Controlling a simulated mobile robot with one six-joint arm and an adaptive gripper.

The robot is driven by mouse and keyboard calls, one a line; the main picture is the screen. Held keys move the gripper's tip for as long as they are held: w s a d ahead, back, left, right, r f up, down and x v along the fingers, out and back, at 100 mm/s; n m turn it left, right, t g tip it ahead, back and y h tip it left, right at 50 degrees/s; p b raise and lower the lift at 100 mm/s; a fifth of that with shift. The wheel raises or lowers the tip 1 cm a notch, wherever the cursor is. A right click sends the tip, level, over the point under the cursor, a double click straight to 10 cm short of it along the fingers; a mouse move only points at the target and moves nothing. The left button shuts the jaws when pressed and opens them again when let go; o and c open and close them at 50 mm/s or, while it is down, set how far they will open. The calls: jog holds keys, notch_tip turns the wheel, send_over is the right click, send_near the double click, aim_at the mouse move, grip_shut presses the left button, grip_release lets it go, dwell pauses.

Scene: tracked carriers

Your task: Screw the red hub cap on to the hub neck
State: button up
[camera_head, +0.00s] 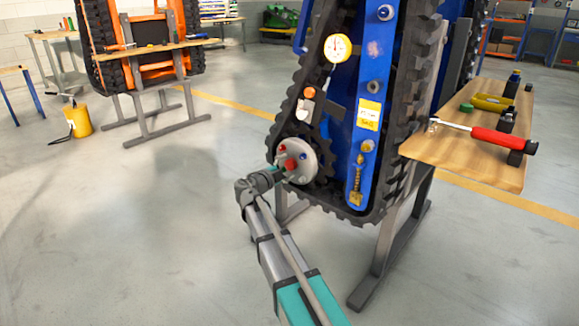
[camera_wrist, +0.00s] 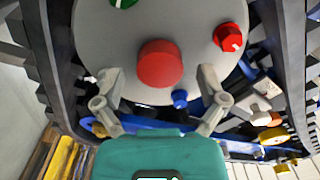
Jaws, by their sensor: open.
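The round red hub cap (camera_wrist: 160,64) sits at the middle of the grey hub disc (camera_wrist: 108,38) in the wrist view. It also shows in the head view (camera_head: 291,164), on the disc (camera_head: 312,150) inside the black track. The hub neck is hidden behind the cap, so I cannot tell how far the cap is seated. My gripper (camera_wrist: 158,76) is open, one finger to the lower left and one to the lower right of the cap, with visible gaps on both sides. In the head view my gripper (camera_head: 280,171) is close to the disc.
A green knob (camera_wrist: 123,3), a smaller red knob (camera_wrist: 228,37) and a blue knob (camera_wrist: 180,98) stand around the disc. The black track (camera_head: 300,92) surrounds it. A wooden table (camera_head: 480,165) at right holds a red-handled tool (camera_head: 497,138).

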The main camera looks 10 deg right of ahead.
jog(key=n, duration=0.7)
jog(key=shift+n, duration=0.7)
jog(key=n, duration=0.5)
jog(key=shift+n, duration=0.3)
jog(key=n, duration=0.4)
jog(key=shift+n, duration=0.3)
jog(key=n, duration=0.2)
jog(key=shift+n, duration=0.3)
jog(key=n, duration=0.6)
jog(key=shift+n, duration=0.4)
dwell(0.4)
